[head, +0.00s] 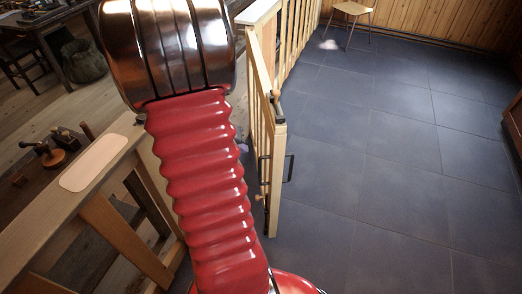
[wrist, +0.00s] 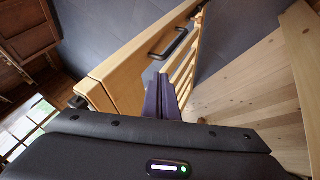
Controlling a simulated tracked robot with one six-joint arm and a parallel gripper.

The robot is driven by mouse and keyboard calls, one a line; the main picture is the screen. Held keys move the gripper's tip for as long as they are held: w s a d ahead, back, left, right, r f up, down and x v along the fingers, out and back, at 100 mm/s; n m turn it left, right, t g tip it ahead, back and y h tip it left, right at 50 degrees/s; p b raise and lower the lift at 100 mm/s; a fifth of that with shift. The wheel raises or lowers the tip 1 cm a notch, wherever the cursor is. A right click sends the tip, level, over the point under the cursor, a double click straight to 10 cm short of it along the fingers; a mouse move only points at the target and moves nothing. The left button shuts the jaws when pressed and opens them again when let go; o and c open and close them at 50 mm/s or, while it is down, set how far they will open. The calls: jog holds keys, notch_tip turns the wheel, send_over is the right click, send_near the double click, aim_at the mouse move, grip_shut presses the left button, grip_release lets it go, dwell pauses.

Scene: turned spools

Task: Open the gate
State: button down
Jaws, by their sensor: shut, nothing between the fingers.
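The gate (head: 257,95) is light wood with upright slats and runs away from me in the head view. Its near end stile has a black bar handle (head: 290,168) and dark metal fittings. A wooden knob (head: 276,94) sits near its top. In the wrist view the gate (wrist: 118,72) crosses diagonally, with its black handle (wrist: 181,40) beyond my fingers. My gripper (wrist: 161,78) is shut and empty, close beside the gate's slatted side; contact cannot be told. In the head view my red arm hides the gripper and part of the gate's surroundings.
A wooden bench or counter (head: 60,225) with a pale inset plate stands at left. Dark tiled floor (head: 400,190) lies open to the right of the gate. A stool (head: 350,12) stands at the back. A pale plank surface (wrist: 255,90) fills the wrist view's right.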

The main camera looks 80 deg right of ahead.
jog(key=shift+f, duration=0.1)
dwell(0.3)
send_near(271, 155)
notch_tip(271, 155, down, 3)
jog(key=w, duration=0.3)
jog(key=shift+s+d+f, duration=0.1)
jog(key=shift+s+d, duration=0.25)
jog(key=shift+s, duration=0.35)
jog(key=shift+s+d, duration=0.35)
jog(key=shift+s, duration=0.35)
jog(key=shift+s+d+f, duration=0.1)
jog(key=shift+s+d, duration=0.3)
jog(key=shift+s, duration=0.35)
